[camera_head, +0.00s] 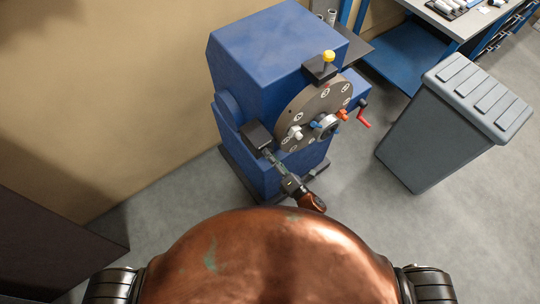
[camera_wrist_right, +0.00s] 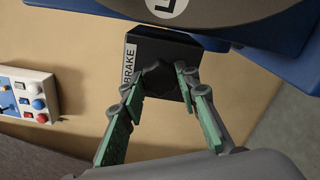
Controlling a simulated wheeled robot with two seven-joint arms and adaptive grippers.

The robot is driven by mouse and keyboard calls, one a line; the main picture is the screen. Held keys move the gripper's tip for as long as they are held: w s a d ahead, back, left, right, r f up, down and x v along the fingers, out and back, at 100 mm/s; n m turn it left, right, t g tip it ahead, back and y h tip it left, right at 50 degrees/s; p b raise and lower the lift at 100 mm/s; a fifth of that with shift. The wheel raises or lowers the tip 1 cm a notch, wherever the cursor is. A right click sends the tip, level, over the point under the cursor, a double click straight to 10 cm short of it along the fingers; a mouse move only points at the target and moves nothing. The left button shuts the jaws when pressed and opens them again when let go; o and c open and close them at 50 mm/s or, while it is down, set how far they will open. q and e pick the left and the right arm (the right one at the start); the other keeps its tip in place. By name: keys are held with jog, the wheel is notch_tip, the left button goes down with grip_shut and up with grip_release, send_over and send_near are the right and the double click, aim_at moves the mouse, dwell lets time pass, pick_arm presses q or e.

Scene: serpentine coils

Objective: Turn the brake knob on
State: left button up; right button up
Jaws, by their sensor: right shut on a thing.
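The brake knob (camera_wrist_right: 158,76) is a dark, lobed knob on the front of a black box (camera_wrist_right: 145,48) with a white BRAKE label. In the head view this box (camera_head: 256,134) sticks out at the lower left of the blue machine's round dial. My right gripper (camera_head: 269,154) reaches up to it from below. In the right wrist view the green-padded fingers (camera_wrist_right: 158,84) are on either side of the knob and shut on it. The knob is hidden by the gripper in the head view. Which way the knob is set cannot be told. My left gripper is not in view.
The blue machine (camera_head: 262,45) carries a grey dial (camera_head: 312,98) with numbered plates, a yellow-topped knob (camera_head: 328,57) and a red crank (camera_head: 363,114). A grey bin (camera_head: 430,130) and a workbench (camera_head: 462,24) stand right. A switch panel (camera_wrist_right: 30,92) is at left in the wrist view.

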jog(key=m+p, duration=0.9)
jog(key=m, duration=1.7)
jog(key=shift+f, duration=0.1)
jog(key=shift+s, duration=0.1)
dwell(0.4)
jog(key=o, duration=1.2)
jog(key=shift+c, duration=0.2)
